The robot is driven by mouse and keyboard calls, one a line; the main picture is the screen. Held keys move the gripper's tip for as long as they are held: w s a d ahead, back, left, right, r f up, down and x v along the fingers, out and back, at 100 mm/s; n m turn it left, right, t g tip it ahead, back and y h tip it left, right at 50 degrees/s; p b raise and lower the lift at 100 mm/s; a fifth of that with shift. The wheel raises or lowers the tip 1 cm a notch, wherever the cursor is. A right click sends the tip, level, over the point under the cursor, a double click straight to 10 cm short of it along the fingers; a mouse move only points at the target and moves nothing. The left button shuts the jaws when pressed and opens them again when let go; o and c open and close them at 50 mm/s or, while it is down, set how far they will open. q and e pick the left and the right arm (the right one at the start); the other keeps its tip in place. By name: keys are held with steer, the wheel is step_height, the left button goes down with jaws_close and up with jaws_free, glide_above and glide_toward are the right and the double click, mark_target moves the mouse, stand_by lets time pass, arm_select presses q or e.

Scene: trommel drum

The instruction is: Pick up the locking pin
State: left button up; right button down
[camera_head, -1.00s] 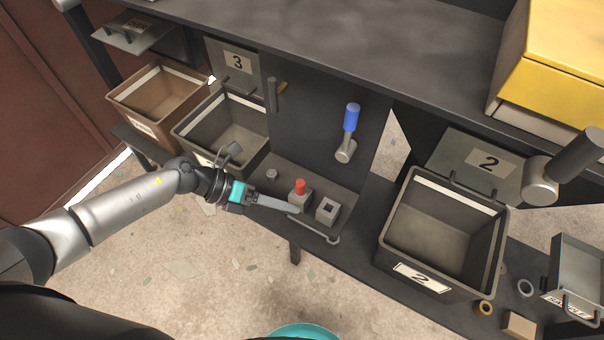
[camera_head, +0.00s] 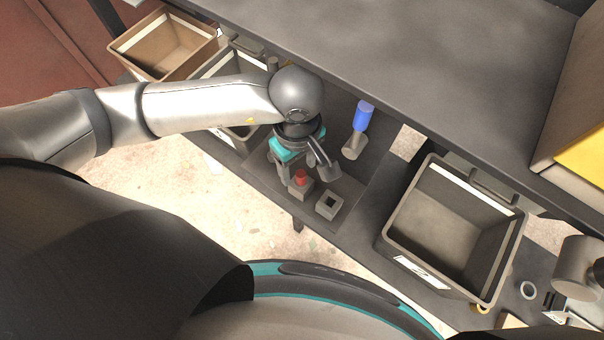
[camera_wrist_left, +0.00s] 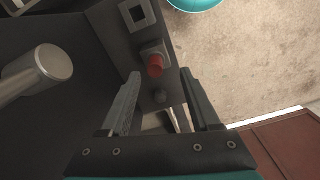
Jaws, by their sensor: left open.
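A red-topped pin (camera_head: 302,176), which I take for the locking pin, stands upright in a small grey block on the dark shelf. In the left wrist view, the red top (camera_wrist_left: 155,66) lies ahead, between the lines of the two fingers. My left gripper (camera_wrist_left: 160,78) is open, with nothing between its fingers. In the head view, my left gripper (camera_head: 288,172) reaches down from above, close behind and left of the red top; my wrist partly hides the fingers. I cannot tell whether a finger touches the block.
A block with a square hole (camera_head: 329,205) stands right of the pin. A grey stub (camera_wrist_left: 160,96) sits on its other side. An open bin (camera_head: 393,240) is at right, a brown bin (camera_head: 130,50) at far left.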

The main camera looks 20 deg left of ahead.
mark_target(301, 174)
arm_select(q)
steer(key=f, duration=0.5)
steer(key=shift+w+d+f, duration=0.15)
steer(key=shift+w+f, duration=0.05)
steer(key=shift+w, duration=0.15)
jaws_close()
